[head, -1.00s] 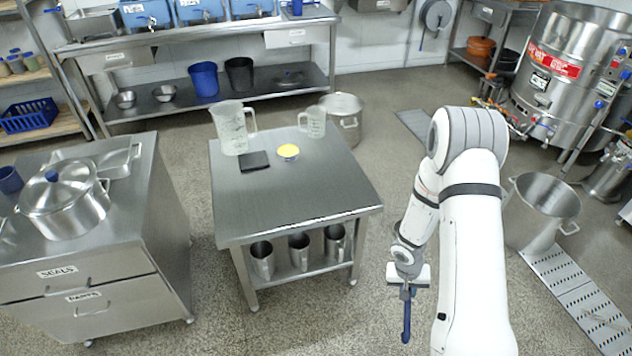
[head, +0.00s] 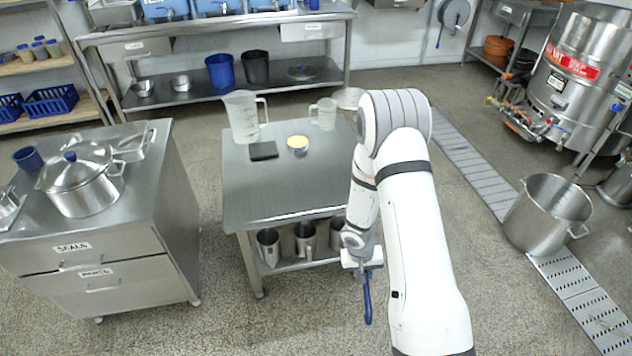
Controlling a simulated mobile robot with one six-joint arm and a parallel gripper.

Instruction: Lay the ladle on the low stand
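My gripper (head: 362,266) hangs fingers-down at the right front of the low steel stand (head: 270,195), just off its edge. A long blue piece (head: 368,303) points down from it; it looks like the ladle's handle, held in the shut fingers. The ladle's bowl cannot be made out, and the fingertips are too small to see clearly. The stand's front top is bare. Its back part holds a clear large jug (head: 242,116), a smaller jug (head: 323,114), a black flat block (head: 263,150) and a yellow-topped tub (head: 298,144). My arm hides the stand's right side.
Several steel cups (head: 268,246) stand on the stand's lower shelf. A drawer cabinet with a lidded pot (head: 82,190) is at left. A large open pot (head: 547,215) stands on the floor at right. Open floor lies in front of the stand.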

